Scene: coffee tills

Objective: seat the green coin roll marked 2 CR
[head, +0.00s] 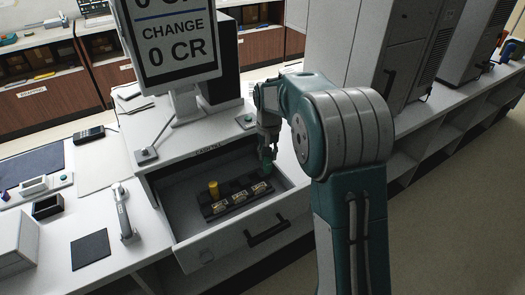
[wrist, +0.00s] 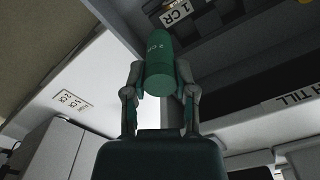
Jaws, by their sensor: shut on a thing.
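My gripper (head: 267,150) is shut on the green coin roll (wrist: 158,62), which is marked 2 CR, as the wrist view shows. The roll sits between the two fingers with its flat end facing the wrist camera. In the head view the gripper points down over the back right part of the open till drawer (head: 196,245). A dark coin rack (head: 207,213) with several small labels lies in the drawer. A yellow roll (head: 213,188) stands upright at its left end. A 1 CR label (wrist: 177,13) shows in the wrist view. I cannot tell whether the green roll touches the rack.
The till screen (head: 172,40) reads change 0 CR and stands behind the drawer. The drawer front with its black handle (head: 268,231) faces right of centre. The drawer's left floor is clear.

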